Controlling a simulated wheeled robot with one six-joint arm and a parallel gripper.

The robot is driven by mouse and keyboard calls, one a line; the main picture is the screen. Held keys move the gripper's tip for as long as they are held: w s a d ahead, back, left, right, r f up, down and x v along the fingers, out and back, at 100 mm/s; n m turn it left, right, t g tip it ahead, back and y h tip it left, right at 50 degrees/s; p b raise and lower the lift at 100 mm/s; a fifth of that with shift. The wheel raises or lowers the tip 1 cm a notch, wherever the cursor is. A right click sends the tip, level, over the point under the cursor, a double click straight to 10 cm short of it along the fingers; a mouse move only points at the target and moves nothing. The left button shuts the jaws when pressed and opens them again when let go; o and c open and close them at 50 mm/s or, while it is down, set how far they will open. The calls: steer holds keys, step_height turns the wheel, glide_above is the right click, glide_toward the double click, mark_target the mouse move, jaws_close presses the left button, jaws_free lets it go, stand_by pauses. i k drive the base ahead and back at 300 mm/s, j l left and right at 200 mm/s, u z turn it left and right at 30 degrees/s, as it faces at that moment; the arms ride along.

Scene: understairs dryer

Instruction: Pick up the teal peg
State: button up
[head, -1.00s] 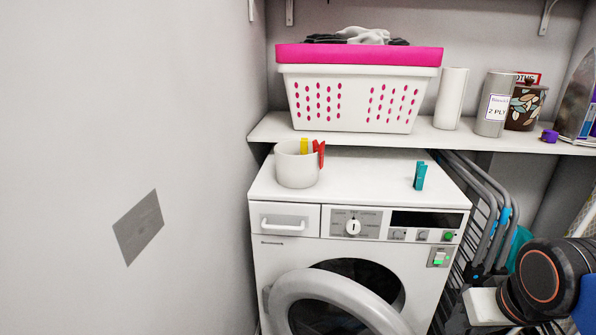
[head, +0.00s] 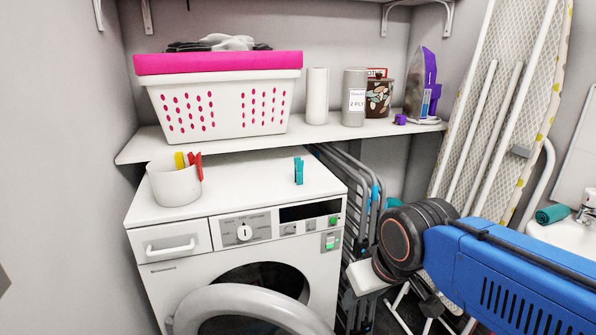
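The teal peg (head: 299,170) stands upright on the white top of the dryer (head: 250,192), toward its right side. Nothing touches it and its sides are clear. My arm (head: 520,265), with a blue link and a black joint, shows at the lower right, well to the right of the peg and nearer to me. My gripper's fingers do not show in the head view.
A white pot (head: 175,187) with yellow and red pegs at its rim stands on the dryer's left. A shelf (head: 330,134) behind holds a laundry basket (head: 215,105), cans and an iron (head: 422,85). A folded rack (head: 360,200) stands right of the dryer.

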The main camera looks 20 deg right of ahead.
mark_target(299, 164)
steer(key=i+l+z, duration=0.1)
steer(key=z, duration=0.35)
steer(key=i+l+z, duration=0.1)
steer(key=z, duration=0.3)
steer(key=i+l, duration=0.3)
steer(key=i+l+u, duration=0.1)
steer(key=u, duration=0.2)
steer(key=i, duration=0.1)
